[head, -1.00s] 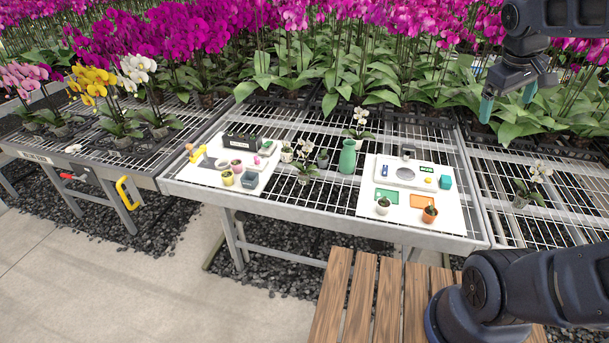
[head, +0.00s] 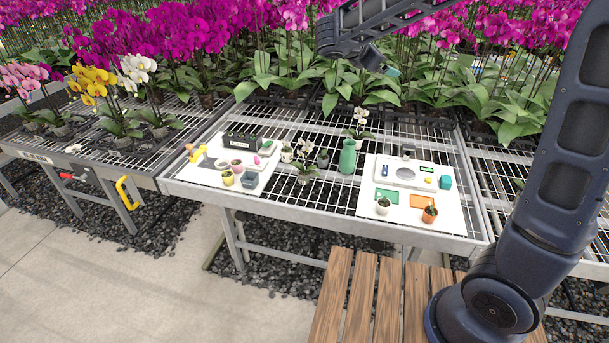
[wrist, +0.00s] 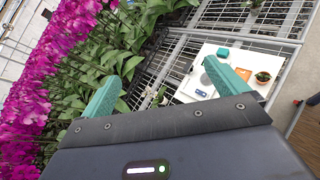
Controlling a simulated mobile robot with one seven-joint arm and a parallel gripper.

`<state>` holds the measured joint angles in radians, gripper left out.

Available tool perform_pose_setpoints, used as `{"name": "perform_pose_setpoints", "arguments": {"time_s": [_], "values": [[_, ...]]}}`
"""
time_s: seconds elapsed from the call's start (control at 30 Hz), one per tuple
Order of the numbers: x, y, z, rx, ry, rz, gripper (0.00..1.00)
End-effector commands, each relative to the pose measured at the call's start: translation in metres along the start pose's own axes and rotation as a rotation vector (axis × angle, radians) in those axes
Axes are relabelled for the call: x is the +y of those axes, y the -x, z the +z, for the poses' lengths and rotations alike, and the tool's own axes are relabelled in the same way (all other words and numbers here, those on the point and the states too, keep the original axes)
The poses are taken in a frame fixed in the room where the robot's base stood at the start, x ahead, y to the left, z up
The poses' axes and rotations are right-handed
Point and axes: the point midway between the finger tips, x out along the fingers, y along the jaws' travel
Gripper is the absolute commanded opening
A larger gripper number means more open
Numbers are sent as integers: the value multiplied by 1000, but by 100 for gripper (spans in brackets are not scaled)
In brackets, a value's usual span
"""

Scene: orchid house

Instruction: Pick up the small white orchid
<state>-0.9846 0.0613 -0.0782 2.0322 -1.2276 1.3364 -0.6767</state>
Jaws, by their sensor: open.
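A small white orchid (head: 361,120) stands at the back of the middle bench, behind the green vase. Another small white orchid (head: 305,158) stands nearer the front, between the two white boards. A plant with pale blooms shows small in the wrist view (wrist: 159,97), between my fingers; I cannot tell which orchid it is. My gripper (wrist: 162,72) is open and empty, its two teal fingers spread. In the head view my gripper (head: 391,71) is high above the back of the bench, apart from the orchids, its fingers partly hidden.
The green vase (head: 347,157) stands close to the orchids. The left board (head: 207,171) and right board (head: 452,213) carry small pots and other items. Tall magenta orchids (head: 190,35) crowd the back. A wooden slatted surface (head: 345,300) is in front.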

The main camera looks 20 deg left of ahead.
Motion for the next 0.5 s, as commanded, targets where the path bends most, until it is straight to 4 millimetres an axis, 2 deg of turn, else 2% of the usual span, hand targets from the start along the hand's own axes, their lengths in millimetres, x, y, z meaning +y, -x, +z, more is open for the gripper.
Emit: {"name": "perform_pose_setpoints", "arguments": {"time_s": [0.03,0.2,0.3,0.5], "values": [[17,16,-19,-24,64,55,98],[64,68,-70,-122,249,223,98],[82,98,-96,-174,328,305,98],[106,151,-140,-262,447,439,98]]}}
